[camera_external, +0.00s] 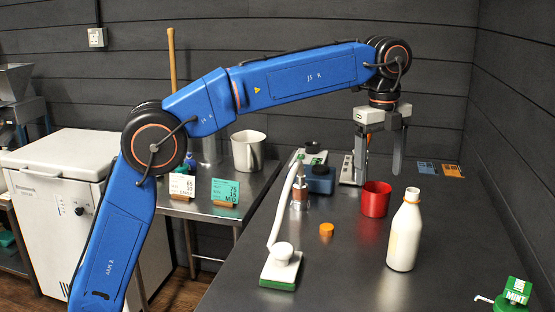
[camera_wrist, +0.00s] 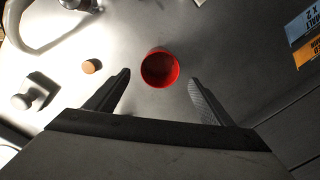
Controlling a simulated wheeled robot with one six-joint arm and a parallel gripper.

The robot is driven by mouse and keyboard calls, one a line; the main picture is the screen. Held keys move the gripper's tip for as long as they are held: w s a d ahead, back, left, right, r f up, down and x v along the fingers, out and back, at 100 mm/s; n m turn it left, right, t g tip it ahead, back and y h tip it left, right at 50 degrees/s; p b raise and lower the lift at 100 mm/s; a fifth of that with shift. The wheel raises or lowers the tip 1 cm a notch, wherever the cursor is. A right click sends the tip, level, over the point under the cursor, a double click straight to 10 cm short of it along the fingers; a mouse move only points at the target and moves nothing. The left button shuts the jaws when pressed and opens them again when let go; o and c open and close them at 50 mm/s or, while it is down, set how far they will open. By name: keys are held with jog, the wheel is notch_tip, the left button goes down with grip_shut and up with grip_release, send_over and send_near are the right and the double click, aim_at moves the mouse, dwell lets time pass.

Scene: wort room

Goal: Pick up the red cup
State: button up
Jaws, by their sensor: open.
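The red cup (camera_external: 376,199) stands upright on the dark metal counter (camera_external: 335,275), left of and behind a white bottle. In the wrist view the red cup (camera_wrist: 160,68) is seen from above with its open mouth up. It lies just beyond the fingertips, between their lines. My gripper (camera_external: 382,165) is open and points down above the counter, close to the cup and higher than its rim. In the wrist view my gripper (camera_wrist: 160,80) has its two fingers wide apart with nothing between them.
A white bottle (camera_external: 404,235) stands right of the cup. An orange cap (camera_external: 326,230) lies left of it. A white curved-arm device (camera_external: 281,262) and a blue box (camera_external: 320,178) are further left. A green MINT sign (camera_external: 516,290) is at front right. The counter's front middle is clear.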

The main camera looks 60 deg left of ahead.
aim_at(378, 189)
jog(key=shift+w+f, duration=0.15)
jog(key=shift+f, duration=2.75)
jog(key=c, duration=1.2)
